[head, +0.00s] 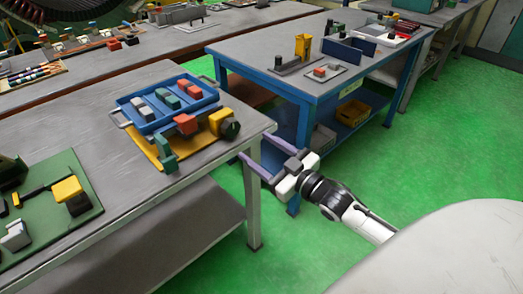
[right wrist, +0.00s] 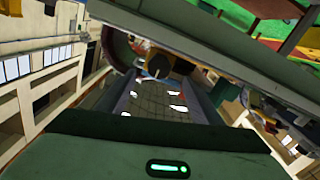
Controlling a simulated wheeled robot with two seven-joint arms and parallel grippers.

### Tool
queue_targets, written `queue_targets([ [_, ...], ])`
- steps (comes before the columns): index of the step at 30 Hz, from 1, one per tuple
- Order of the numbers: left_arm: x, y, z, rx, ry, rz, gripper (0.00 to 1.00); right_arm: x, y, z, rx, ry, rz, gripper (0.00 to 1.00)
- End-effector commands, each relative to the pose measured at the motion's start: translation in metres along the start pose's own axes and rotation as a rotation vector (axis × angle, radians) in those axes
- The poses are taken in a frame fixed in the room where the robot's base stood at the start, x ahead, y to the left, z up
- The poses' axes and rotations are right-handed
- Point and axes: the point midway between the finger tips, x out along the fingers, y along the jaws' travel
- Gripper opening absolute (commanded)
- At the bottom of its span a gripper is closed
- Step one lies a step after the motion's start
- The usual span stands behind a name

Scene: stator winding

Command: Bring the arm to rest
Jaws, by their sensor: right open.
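My right gripper (head: 263,162) is in the middle of the head view, off the right end of the near grey workbench (head: 103,112). Its two purple-grey fingers are spread apart with nothing visible between them. The fingertips point toward the bench edge, close to its corner. The white and black right arm reaches in from the lower right. My left gripper is not in the head view. The right wrist view is tilted and shows building walls and dark surfaces, with no held object that I can make out.
A blue tray (head: 129,112) with coloured blocks sits on the near bench beside a yellow fixture (head: 150,153). A green board (head: 60,225) lies at left. A blue-framed table (head: 300,88) stands behind the gripper. Green floor (head: 400,165) is open to the right.

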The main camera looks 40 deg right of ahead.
Motion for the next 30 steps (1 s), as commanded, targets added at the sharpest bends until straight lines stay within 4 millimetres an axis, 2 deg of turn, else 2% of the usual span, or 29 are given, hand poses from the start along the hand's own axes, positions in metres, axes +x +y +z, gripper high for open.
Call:
queue_targets([
  [3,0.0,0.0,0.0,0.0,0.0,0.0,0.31,-0.006,0.0,-0.001,0.0,0.001,0.0,0.6],
  [18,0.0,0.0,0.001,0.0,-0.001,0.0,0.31,-0.006,0.0,-0.001,0.0,0.001,0.0,0.6],
  [21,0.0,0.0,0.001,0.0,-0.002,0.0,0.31,-0.009,-0.004,0.005,0.005,-0.013,-0.003,0.6],
  [23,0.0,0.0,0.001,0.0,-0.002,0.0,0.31,-0.014,-0.014,0.016,0.017,-0.043,-0.009,0.6],
  [26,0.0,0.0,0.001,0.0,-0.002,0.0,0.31,-0.032,-0.043,0.05,0.054,-0.141,-0.028,0.6],
  [30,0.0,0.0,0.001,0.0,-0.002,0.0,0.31,-0.079,-0.109,0.111,0.123,-0.345,-0.074,0.6],
])
